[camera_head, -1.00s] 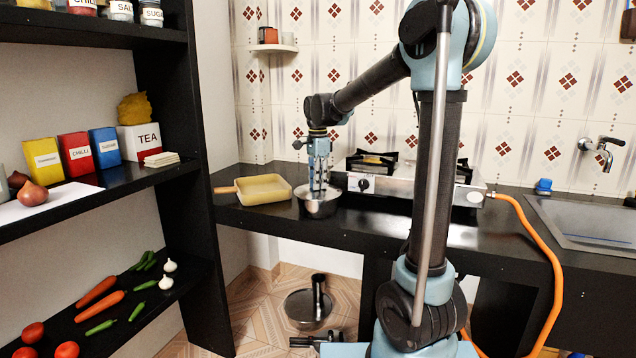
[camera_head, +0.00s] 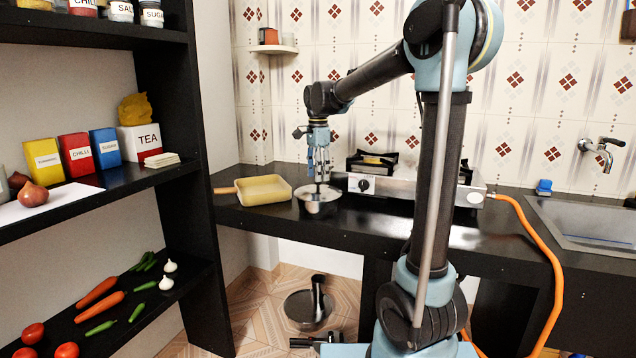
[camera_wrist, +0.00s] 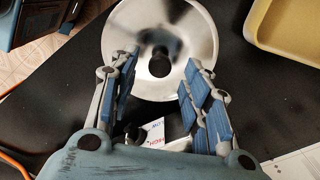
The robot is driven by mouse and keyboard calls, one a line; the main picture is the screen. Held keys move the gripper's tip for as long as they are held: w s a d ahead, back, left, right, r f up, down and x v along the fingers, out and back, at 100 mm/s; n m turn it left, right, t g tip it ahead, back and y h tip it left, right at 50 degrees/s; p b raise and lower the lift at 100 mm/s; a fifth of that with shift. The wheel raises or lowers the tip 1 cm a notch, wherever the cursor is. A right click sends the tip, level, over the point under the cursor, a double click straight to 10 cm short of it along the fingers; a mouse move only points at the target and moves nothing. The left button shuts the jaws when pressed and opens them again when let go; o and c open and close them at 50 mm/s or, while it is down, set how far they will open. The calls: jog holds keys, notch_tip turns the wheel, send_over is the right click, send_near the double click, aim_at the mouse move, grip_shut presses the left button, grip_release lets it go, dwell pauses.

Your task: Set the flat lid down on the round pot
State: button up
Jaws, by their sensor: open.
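The flat silver lid (camera_head: 308,196) with its dark knob (camera_head: 318,187) is on the counter's left part, beside the stove. The lid lies roughly level at the round pot's place; the pot beneath is mostly hidden, so its fit on the rim cannot be judged. My gripper (camera_head: 318,178) points straight down over the knob. In the wrist view the lid (camera_wrist: 195,25) is a shiny disc beyond the fingers. My open gripper (camera_wrist: 163,62) has a fingertip on either side of the knob (camera_wrist: 158,67), with a gap showing to both.
A yellow square pan (camera_head: 264,189) with a wooden handle sits just left of the lid. The stove (camera_head: 410,184) stands to the right, with an orange hose (camera_head: 553,262) leading off it. A dark shelf unit (camera_head: 197,150) rises at the left. Counter (camera_head: 350,216) in front is clear.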

notch_tip(320, 180, up, 8)
dwell(0.4)
jog(key=shift+d, duration=0.1)
jog(key=s+d+f+n+t, duration=0.1)
jog(key=s+d+f+n, duration=0.4)
jog(key=s+d+f, duration=0.55)
jog(key=s+d+f+n+t, duration=0.1)
jog(key=s+d+f+n, duration=0.35)
jog(key=s+d, duration=0.6)
jog(key=s+f+n, duration=0.3)
jog(key=s+f, duration=0.7)
jog(key=f, duration=0.2)
jog(key=shift+s+d+n, duration=0.15)
jog(key=shift+s+n, duration=0.2)
jog(key=shift+s, duration=0.05)
